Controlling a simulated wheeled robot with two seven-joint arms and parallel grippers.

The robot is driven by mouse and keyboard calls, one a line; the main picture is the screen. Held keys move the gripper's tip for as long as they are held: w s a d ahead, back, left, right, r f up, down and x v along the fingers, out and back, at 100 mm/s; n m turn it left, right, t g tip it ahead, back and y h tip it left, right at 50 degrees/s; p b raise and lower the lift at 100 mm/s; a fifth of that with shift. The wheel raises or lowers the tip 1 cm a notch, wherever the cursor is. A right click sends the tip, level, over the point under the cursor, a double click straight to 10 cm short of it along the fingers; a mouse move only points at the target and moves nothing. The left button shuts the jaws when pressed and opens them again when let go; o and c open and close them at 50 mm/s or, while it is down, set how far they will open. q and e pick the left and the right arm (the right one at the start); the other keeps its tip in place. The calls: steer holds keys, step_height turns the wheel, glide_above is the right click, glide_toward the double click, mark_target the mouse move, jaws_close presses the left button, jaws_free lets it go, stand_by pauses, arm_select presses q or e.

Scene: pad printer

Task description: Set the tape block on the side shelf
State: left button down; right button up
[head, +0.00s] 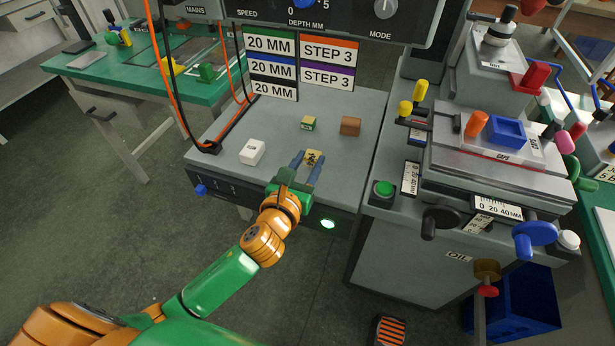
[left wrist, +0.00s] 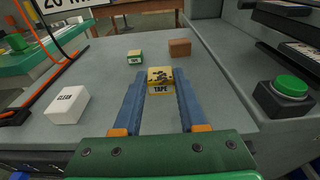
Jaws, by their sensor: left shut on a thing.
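The tape block (head: 313,157) is a small yellow block with a dark pattern on top. In the left wrist view the block (left wrist: 160,77) shows the word TAPE on its near face. My left gripper (head: 309,160) has its two blue fingers on either side of it and is shut on it. The block is at or just above a grey surface (head: 285,170), near its front; I cannot tell whether it touches. I cannot tell for sure whether this surface is the side shelf. My right gripper is not in view.
A white block labelled CLEAN (head: 252,152) stands left of the gripper. A small green and yellow block (head: 309,123) and a brown block (head: 350,125) stand behind. Upright label cards (head: 271,66) edge the back. The printer body with a green button (head: 383,190) is at right.

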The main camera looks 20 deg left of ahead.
mark_target(308, 173)
arm_select(q)
step_height(308, 173, down, 3)
steer(key=shift+a+r+b, duration=0.1)
steer(key=shift+r+b, duration=0.05)
steer(key=shift+b, duration=0.4)
steer(key=shift+f, duration=0.3)
steer(key=shift+f, duration=0.15)
steer(key=shift+c, duration=2.3)
jaws_free()
